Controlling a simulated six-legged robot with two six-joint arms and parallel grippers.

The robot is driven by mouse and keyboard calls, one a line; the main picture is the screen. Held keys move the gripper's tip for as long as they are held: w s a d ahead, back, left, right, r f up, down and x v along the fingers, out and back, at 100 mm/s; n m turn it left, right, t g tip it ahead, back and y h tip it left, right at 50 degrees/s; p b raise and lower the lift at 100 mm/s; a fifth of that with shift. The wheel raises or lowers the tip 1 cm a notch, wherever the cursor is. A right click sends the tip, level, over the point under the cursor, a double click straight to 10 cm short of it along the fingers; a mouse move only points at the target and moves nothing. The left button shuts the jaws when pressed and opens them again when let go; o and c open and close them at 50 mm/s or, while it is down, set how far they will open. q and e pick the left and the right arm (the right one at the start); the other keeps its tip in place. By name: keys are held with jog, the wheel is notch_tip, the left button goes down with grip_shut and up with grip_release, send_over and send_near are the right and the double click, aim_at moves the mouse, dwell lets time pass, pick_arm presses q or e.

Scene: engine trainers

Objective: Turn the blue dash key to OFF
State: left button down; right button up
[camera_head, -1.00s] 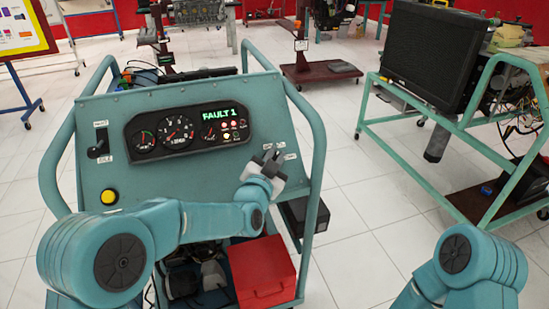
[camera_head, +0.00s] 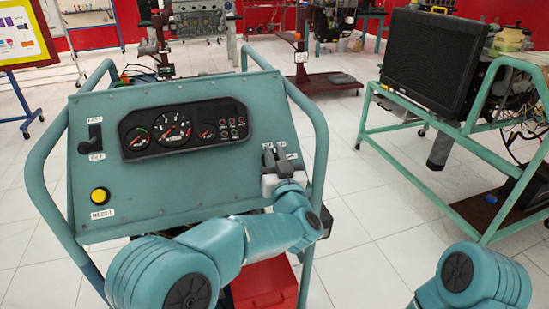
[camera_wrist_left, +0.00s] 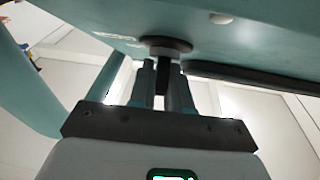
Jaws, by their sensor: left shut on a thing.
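The teal dash panel (camera_head: 225,175) of the engine trainer stands in front of me. Its gauge cluster (camera_head: 185,128) shows a dark, unlit display. My left gripper (camera_head: 270,157) is at the right side of the panel and covers the key in the head view. In the left wrist view, my left gripper (camera_wrist_left: 162,88) is shut on the key (camera_wrist_left: 162,74), whose dark grip lies between the two fingers below a round collar (camera_wrist_left: 165,44) on the panel. The key's blue colour does not show. Small labels (camera_head: 291,156) beside the gripper are too small to read. My right gripper is out of view.
A dark toggle switch (camera_head: 95,137) and a yellow button (camera_head: 99,195) sit on the panel's left. Tubular teal rails (camera_head: 318,135) flank the panel. A red box (camera_head: 262,284) lies below. Another trainer with a black radiator (camera_head: 432,60) stands at right, with clear floor between.

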pick_arm(q)
jog(key=shift+n+y, duration=0.9)
jog(key=shift+n, duration=0.1)
jog(key=c, duration=1.2)
grip_release()
jog(key=shift+o, duration=0.2)
jog(key=shift+f, duration=0.1)
